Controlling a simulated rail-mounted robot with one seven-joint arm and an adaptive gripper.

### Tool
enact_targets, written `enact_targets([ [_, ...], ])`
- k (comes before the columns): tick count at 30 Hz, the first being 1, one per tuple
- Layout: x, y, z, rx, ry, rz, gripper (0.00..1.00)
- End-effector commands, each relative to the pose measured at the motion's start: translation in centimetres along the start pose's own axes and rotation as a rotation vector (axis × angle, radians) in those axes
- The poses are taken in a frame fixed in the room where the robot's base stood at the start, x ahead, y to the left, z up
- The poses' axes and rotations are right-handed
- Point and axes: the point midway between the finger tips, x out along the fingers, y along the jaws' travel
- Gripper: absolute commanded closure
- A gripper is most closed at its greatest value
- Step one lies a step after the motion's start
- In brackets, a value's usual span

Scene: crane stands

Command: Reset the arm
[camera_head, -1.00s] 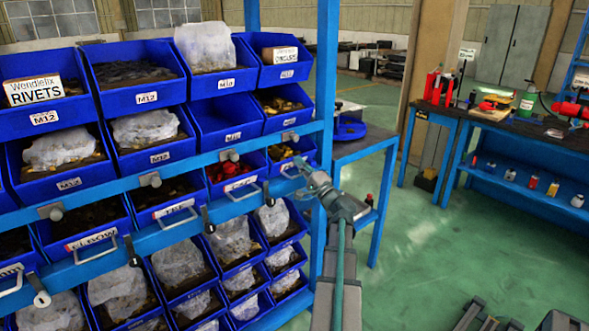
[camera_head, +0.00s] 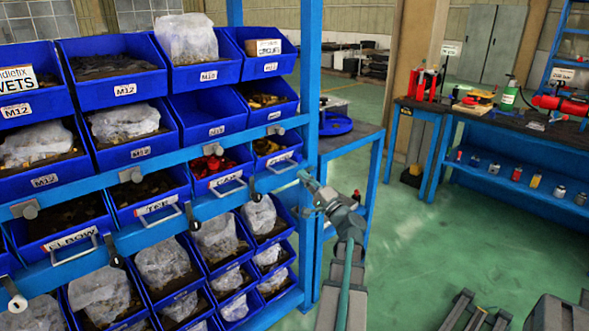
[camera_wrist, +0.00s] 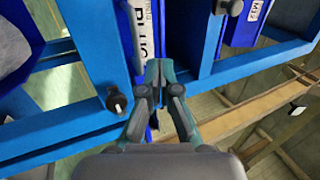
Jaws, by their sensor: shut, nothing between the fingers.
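My gripper (camera_head: 303,177) is at the end of my arm, in front of the right side of a blue bin rack (camera_head: 311,95). Its fingertips overlap the rack's right end in the head view. In the wrist view my gripper (camera_wrist: 158,66) shows its two fingers together, with nothing between them. The tips are in front of a blue bin labelled PLUG (camera_wrist: 145,30) and near the blue rack rail (camera_wrist: 65,128). I cannot tell whether they touch the rack.
Blue bins (camera_head: 205,120) with labels and bagged parts fill the rack. A black knob (camera_wrist: 117,100) stands out from the rail left of the fingers. A side table (camera_head: 345,142) and a workbench (camera_head: 480,120) stand behind to the right. Green floor (camera_head: 420,240) lies open there.

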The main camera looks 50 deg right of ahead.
Motion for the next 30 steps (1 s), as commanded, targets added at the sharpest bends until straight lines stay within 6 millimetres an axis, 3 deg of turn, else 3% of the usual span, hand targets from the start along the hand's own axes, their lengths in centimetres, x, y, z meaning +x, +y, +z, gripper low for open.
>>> enact_targets([
  [3,-2.2,0.0,0.1,0.0,0.002,0.001,1.0],
  [7,-3.6,0.0,0.1,0.0,0.001,0.001,1.0],
  [14,-4.3,0.0,0.1,0.015,-0.005,0.0,1.0],
  [19,-4.5,2.5,1.4,-0.007,-0.057,0.115,1.0],
  [23,-6.3,7.7,3.5,-0.042,-0.126,0.314,1.0],
  [30,-10.6,21.5,12.3,-0.041,-0.345,0.719,1.0],
])
